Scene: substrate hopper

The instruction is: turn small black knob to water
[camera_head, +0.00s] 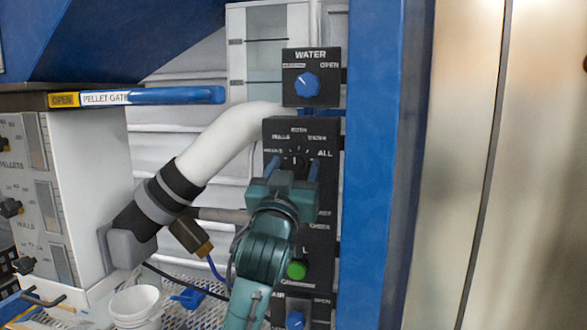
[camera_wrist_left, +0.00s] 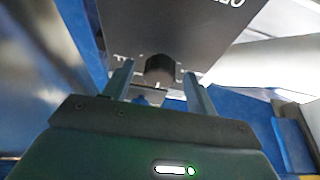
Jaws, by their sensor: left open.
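The small black knob (camera_head: 294,158) sits on the upper part of a tall black selector panel, with small white labels around it, among them ALL at its right. My left gripper (camera_head: 295,167) is open in front of this panel, its fingers on either side of the knob. In the left wrist view the dark round knob (camera_wrist_left: 160,69) shows between the two open fingertips (camera_wrist_left: 158,85), with a gap on each side. The knob's pointer direction is too small to tell. My right gripper is not in view.
A WATER box with a blue knob (camera_head: 306,85) is above the panel. A green button (camera_head: 297,270) and another blue knob (camera_head: 295,320) are lower down. A white hose (camera_head: 230,132) runs at the left. A blue post (camera_head: 375,150) stands close at the right. A white bucket (camera_head: 136,306) is below.

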